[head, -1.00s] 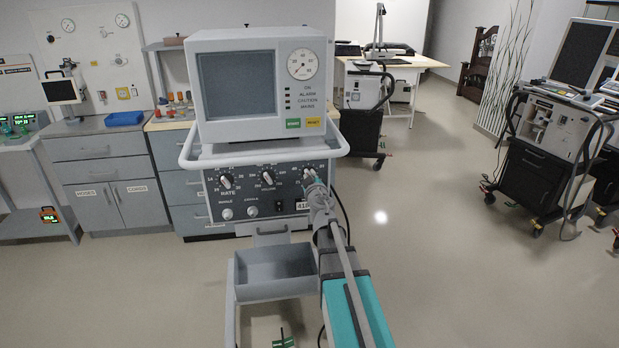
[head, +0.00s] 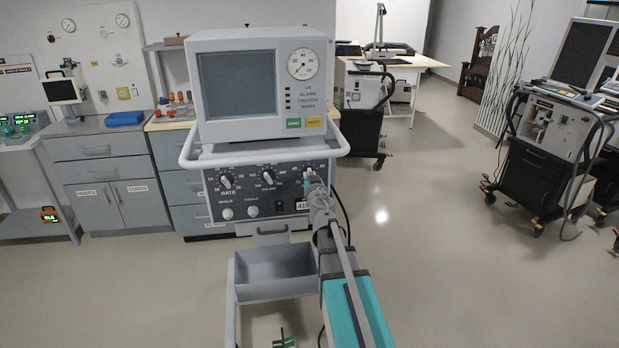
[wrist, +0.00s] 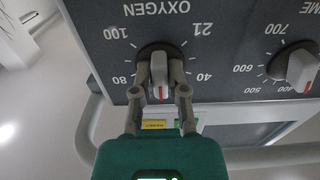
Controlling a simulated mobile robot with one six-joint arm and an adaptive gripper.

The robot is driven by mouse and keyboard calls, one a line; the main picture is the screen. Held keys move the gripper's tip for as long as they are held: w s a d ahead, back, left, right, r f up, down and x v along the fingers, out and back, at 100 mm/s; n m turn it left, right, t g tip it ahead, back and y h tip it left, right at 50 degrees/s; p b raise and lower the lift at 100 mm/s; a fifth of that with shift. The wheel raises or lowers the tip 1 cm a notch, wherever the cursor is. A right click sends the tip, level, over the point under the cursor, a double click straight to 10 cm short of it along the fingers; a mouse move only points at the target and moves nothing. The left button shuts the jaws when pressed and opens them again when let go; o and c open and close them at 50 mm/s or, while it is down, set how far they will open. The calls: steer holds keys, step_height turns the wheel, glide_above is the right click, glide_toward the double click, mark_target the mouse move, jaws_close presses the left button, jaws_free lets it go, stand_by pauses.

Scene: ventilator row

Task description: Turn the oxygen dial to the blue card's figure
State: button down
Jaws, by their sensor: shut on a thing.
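The oxygen dial (wrist: 159,72) is a light grey knob on a dark panel, with OXYGEN printed upside down in the wrist view. My gripper (wrist: 160,92) is shut on the knob, one finger on each side. The knob's red mark points down in the picture, between the 40 and the 80; the figure there is hidden by my gripper. The figures 21, 40, 80 and 100 are readable around it. In the head view my gripper (head: 311,182) covers most of this dial at the panel's right. I cannot make out a blue card in either view.
The volume dial (wrist: 302,70) sits beside the oxygen dial. The ventilator's monitor (head: 255,88) and handle rail (head: 262,158) are above the panel, and a grey tray (head: 275,275) hangs below. Open floor (head: 450,250) lies to the right.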

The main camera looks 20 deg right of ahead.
stand_by(0.3)
steer(key=c, duration=0.7)
jaws_free()
steer(key=shift+o, duration=0.2)
steer(key=v, duration=0.7)
steer(key=shift+s, duration=0.2)
steer(key=shift+h, duration=0.3)
